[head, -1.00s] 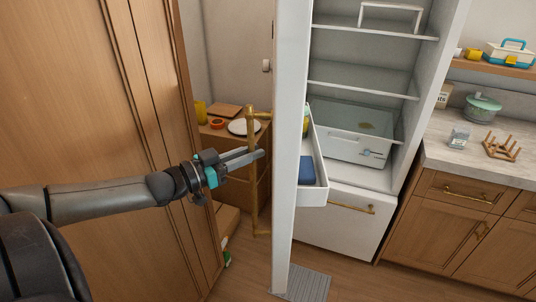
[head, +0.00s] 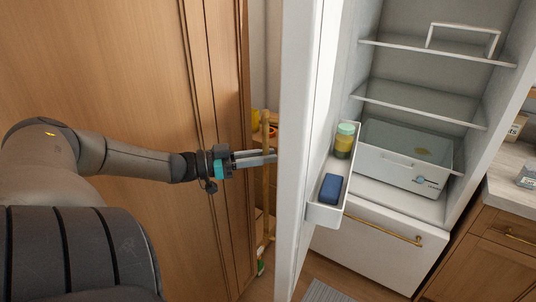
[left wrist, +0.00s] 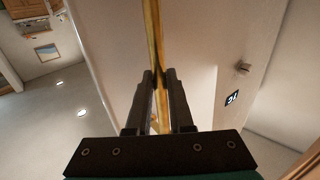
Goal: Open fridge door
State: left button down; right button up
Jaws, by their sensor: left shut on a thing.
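The white fridge door (head: 301,140) stands open, its inner side facing right, with a door bin (head: 324,214) holding a jar and a blue box. The fridge interior (head: 432,79) with its shelves is exposed. A long brass handle (head: 266,185) runs along the door's outer side. My left gripper (head: 274,158) is at this handle. In the left wrist view the gripper (left wrist: 160,78) is shut on the brass handle (left wrist: 153,40), which passes between its fingers. My right gripper is not in view.
A tall wooden cabinet (head: 215,150) stands close on the left, beside my left arm. A counter (head: 515,195) with a wooden base is at the right. A white lower drawer (head: 370,247) below the fridge interior is closed. A grey mat (head: 325,293) lies on the floor.

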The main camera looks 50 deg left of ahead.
pick_arm(q)
jog(key=shift+w+a+r, duration=0.15)
jog(key=shift+w+r, duration=0.05)
jog(key=shift+r, duration=0.15)
jog(key=c, duration=1.2)
grip_release()
jog(key=o, duration=0.4)
jog(key=shift+f, duration=0.25)
jog(key=shift+s, duration=0.1)
jog(key=p+v, duration=0.4)
jog(key=v, duration=0.3)
jog(key=shift+s, duration=0.2)
